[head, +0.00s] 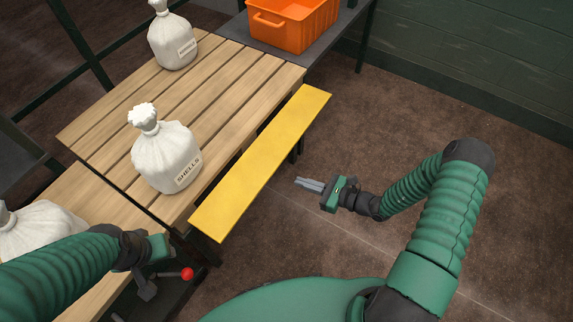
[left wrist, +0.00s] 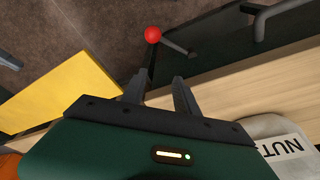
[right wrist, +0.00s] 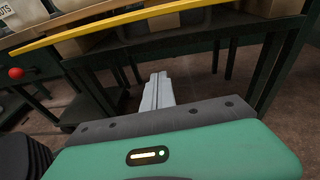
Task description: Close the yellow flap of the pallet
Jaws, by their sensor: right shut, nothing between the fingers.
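The yellow flap (head: 262,163) lies roughly level along the right long side of the wooden slatted pallet (head: 226,82) in the head view. It also shows at the left of the left wrist view (left wrist: 62,92) and as a thin edge-on strip in the right wrist view (right wrist: 110,26). My right gripper (head: 298,182) is shut and empty, to the right of the flap and apart from it. In the right wrist view its fingers (right wrist: 157,92) are together, below the flap's edge. My left gripper (left wrist: 158,88) has its two fingers apart with nothing between them, near a red-knobbed lever (head: 187,273).
White sacks stand on the pallet, one marked shells (head: 166,155) and another (head: 172,40) at the far end. A third sack (head: 38,230) sits at lower left. An orange crate (head: 292,22) stands behind on a dark table. Brown floor right of the flap is free.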

